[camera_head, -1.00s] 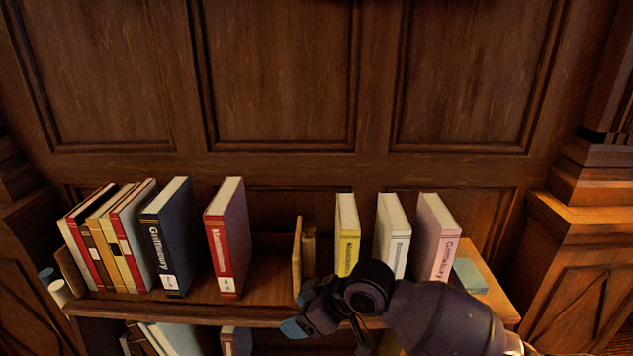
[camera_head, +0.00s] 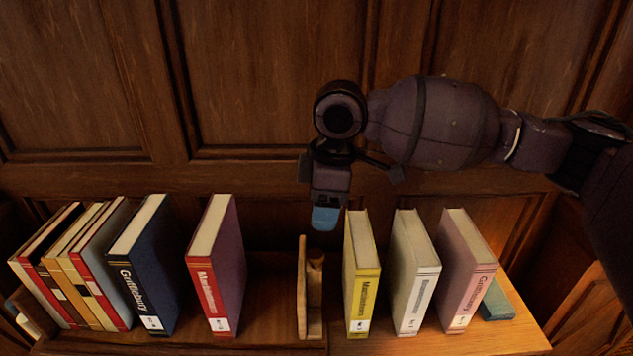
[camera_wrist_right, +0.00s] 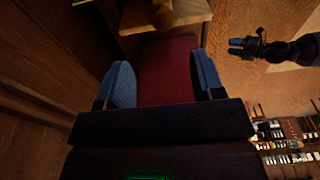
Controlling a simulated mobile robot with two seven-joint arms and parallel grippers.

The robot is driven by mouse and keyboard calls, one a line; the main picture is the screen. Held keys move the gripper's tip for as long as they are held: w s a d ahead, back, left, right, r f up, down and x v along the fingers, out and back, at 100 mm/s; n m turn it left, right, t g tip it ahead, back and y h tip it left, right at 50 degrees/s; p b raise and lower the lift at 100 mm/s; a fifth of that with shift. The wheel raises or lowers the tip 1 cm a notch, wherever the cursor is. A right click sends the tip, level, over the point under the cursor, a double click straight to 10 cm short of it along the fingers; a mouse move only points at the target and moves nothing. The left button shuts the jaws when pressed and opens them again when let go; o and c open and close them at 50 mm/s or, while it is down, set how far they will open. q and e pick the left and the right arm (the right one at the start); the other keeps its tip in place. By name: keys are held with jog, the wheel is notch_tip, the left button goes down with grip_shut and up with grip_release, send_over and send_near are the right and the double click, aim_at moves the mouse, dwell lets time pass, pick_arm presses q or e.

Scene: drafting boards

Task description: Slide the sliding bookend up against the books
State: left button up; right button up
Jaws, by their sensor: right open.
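The sliding bookend is a thin upright wooden panel (camera_head: 302,288) with a rounded wooden post (camera_head: 316,283) on its right side. It stands on the shelf between a red book (camera_head: 216,265) and a yellow book (camera_head: 362,275), with gaps on both sides. My right gripper (camera_head: 327,217) is above the bookend, pointing down, apart from it. In the right wrist view its blue fingers (camera_wrist_right: 164,82) are spread, with a red surface beyond and a wooden piece (camera_wrist_right: 165,14) at the top. My left gripper (camera_wrist_right: 240,46) shows small in that view; its jaw state is unclear.
A dark blue book (camera_head: 150,265) and several thinner books lean at the left. A white book (camera_head: 415,275), a pink book (camera_head: 465,270) and a small teal book (camera_head: 496,303) are at the right. Wood panelling (camera_head: 270,80) rises behind the shelf.

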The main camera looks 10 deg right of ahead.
aim_at(316, 253)
jog(key=shift+s+f+b, duration=0.3)
jog(key=shift+f+b, duration=0.15)
jog(key=shift+b, duration=0.2)
jog(key=shift+f+b, duration=0.35)
jog(key=shift+f, duration=0.05)
jog(key=f+b, duration=0.2)
jog(key=shift+a+f+b, duration=0.2)
jog(key=shift+f+b, duration=0.1)
jog(key=shift+b, duration=0.1)
jog(key=f+b, duration=0.4)
jog(key=shift+w+a+f, duration=0.1)
jog(key=shift+a+f, duration=0.05)
jog(key=shift+a, duration=0.1)
jog(key=shift+a+f, duration=0.1)
jog(key=shift+f, duration=0.25)
notch_tip(316, 253, down, 2)
jog(key=shift+a+p, duration=0.1)
jog(key=shift+p, duration=0.2)
pick_arm(q)
notch_tip(316, 253, down, 8)
jog(key=s, duration=0.1)
jog(key=shift+s+r, duration=0.2)
pick_arm(e)
jog(key=shift+f, duration=0.15)
